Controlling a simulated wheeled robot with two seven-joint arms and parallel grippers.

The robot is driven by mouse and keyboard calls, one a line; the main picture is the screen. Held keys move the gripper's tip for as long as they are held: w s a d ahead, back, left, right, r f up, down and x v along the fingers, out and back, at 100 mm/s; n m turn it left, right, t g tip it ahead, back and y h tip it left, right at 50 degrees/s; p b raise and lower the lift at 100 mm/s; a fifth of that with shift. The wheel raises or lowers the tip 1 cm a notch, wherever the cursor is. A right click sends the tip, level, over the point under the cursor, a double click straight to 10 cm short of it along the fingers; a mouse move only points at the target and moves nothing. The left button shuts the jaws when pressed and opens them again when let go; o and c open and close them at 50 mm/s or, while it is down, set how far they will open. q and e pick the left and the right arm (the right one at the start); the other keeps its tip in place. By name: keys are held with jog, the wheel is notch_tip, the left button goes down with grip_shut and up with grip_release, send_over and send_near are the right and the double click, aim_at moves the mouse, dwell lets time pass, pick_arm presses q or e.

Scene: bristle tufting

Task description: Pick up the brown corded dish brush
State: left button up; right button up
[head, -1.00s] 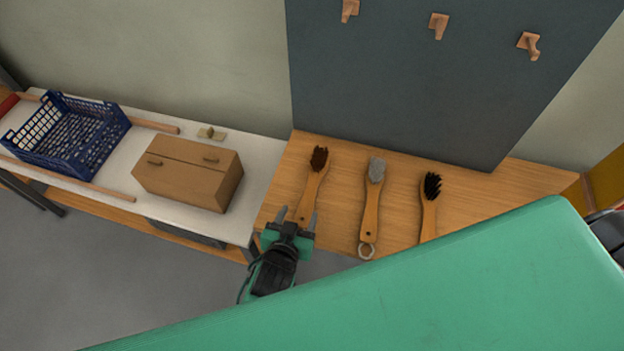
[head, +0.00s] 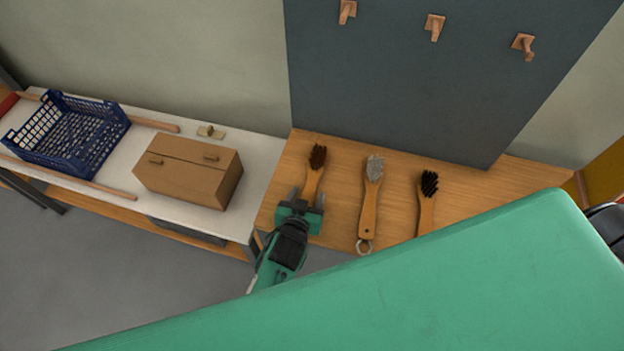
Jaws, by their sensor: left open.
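The brown-bristled dish brush (head: 318,157) lies on the wooden tabletop, leftmost of three brushes, with its bristle head toward the wall. Its wooden handle points toward the front edge. My left gripper (head: 307,197) is open at the handle, one finger on each side of it as seen from above. I cannot tell if the fingers are at handle height or still above it. The gripper hides the handle's lower end, so any cord there is not visible. My right gripper is not in view.
A grey-bristled brush (head: 374,170) with a pale cord loop lies right of it, then a black-bristled brush (head: 428,184). A dark panel (head: 400,90) with wooden pegs (head: 434,27) stands behind. A brown box (head: 188,172) and blue crate (head: 68,140) sit on the white bench.

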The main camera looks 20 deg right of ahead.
pick_arm(q)
jog(key=c, duration=1.1)
notch_tip(320, 180, up, 20)
jog(key=shift+b, duration=0.65)
